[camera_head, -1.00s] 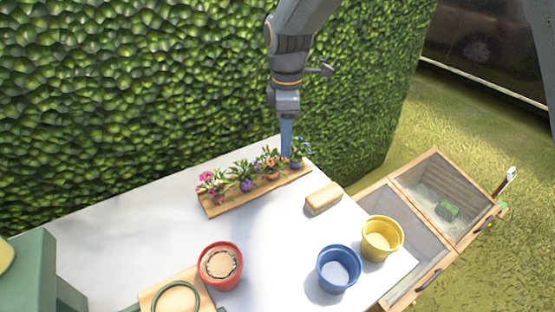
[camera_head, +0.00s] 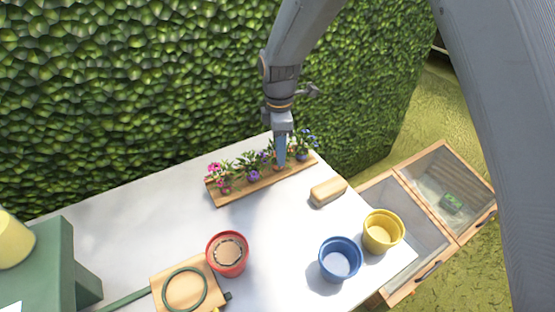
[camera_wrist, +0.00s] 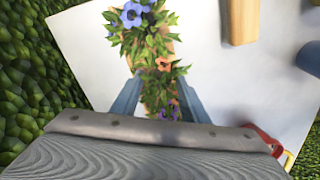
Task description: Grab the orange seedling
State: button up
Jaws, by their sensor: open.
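The orange seedling (camera_wrist: 163,63) shows leafy green stems and orange blooms in the wrist view. It stands in a row on a wooden tray (camera_head: 236,196) between the blue-flowered seedling (camera_head: 305,145) and the purple one (camera_head: 253,171). A pink-flowered seedling (camera_head: 221,178) stands at the left end. My gripper (camera_wrist: 160,98) is open and points down at the row. Its fingers lie on either side of the foliage near the orange blooms, holding nothing visible. In the head view my gripper (camera_head: 281,156) covers most of the orange seedling. I cannot tell the fingertip height exactly.
A tan block (camera_head: 328,191) lies right of the tray. Blue (camera_head: 339,261), yellow (camera_head: 382,233) and red (camera_head: 228,254) pots stand nearer the front. A hedge (camera_head: 130,90) rises close behind the table. The table's middle is clear.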

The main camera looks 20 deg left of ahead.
grip_shut()
jog(key=shift+r, duration=0.15)
